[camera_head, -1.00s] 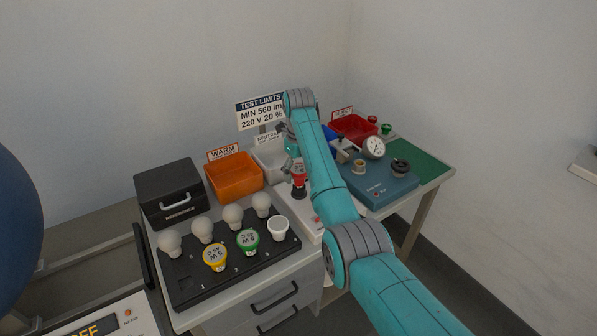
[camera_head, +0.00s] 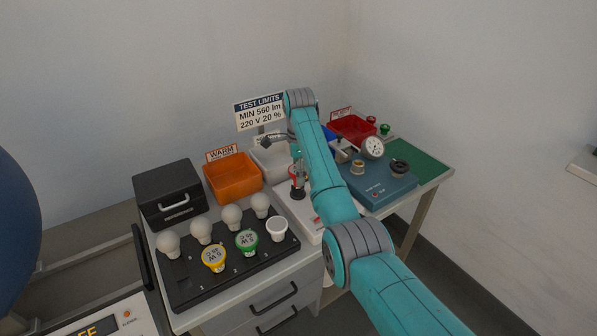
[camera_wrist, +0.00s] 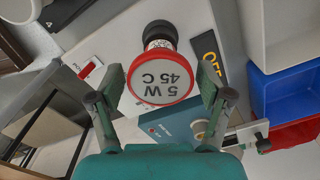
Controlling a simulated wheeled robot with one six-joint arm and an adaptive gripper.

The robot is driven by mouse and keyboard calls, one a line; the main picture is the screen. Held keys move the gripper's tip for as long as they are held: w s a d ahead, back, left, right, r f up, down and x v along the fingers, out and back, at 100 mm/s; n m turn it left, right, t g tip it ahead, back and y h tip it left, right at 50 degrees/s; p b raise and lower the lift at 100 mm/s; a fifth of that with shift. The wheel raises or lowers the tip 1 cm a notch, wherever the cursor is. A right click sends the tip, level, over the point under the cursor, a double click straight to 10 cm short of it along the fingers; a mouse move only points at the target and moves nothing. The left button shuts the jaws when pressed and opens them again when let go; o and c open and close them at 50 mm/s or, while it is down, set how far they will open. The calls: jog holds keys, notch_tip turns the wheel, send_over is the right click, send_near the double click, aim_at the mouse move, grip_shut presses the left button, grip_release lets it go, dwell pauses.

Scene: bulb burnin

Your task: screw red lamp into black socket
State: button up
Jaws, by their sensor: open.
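The red lamp has a red rim and a pale face marked "5 W 45 C" (camera_wrist: 162,76) in the wrist view. Its neck goes into the black socket (camera_wrist: 160,33), in line with it; how deep it sits I cannot tell. In the head view the red lamp (camera_head: 297,183) stands upright over the black socket (camera_head: 298,194), partly covered by my gripper. My gripper (camera_wrist: 160,88) is open, with one finger on each side of the lamp and a visible gap to its rim.
A black rack (camera_head: 196,287) at the front left holds white, yellow and green lamps. An orange WARM bin (camera_head: 236,183), a pale bin (camera_head: 268,168) and a red bin (camera_head: 352,131) stand behind. A teal instrument box (camera_head: 382,190) with a dial gauge (camera_head: 373,147) is on the right.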

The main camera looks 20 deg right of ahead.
jog(key=n, duration=0.5)
jog(key=shift+d, duration=0.1)
jog(key=n, duration=0.6)
jog(key=shift+n, duration=0.3)
jog(key=c, duration=1)
jog(key=m, duration=0.5)
jog(key=shift+s+d+f, duration=0.1)
jog(key=shift+d+f, duration=0.05)
jog(key=m, duration=0.6)
jog(key=shift+s+m, duration=0.1)
jog(key=shift+m, duration=0.3)
jog(key=m, duration=1.1)
